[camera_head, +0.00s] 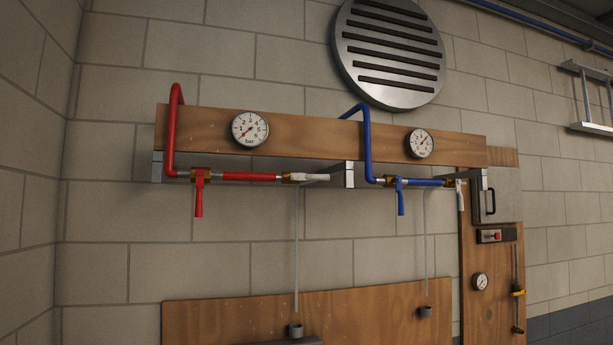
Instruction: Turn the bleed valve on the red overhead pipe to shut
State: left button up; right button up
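The red overhead pipe (250,176) runs level below a wooden board and rises at its left end. A brass valve on it carries a red lever (199,196) that hangs straight down. Further right on the same pipe sits a small bleed valve with a pale lever (304,177). This lever lies roughly level, along the pipe. A thin grey tube (296,250) hangs below that valve to a small dark cup (295,330). Neither of my grippers is in view.
A blue pipe (425,183) at right has a blue lever (400,200) hanging down and a pale lever (460,196) pointing down. Two gauges (250,129) (419,143) sit on the board (330,136). Metal brackets (349,174) stick out near the valves.

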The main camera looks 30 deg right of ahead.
aim_at(299, 176)
jog(key=i+l+z, duration=0.15)
jog(key=l, duration=0.25)
jog(key=i+l+z, duration=0.2)
jog(key=l, duration=0.2)
jog(key=i+l+z, duration=0.15)
jog(key=i+l, duration=0.15)
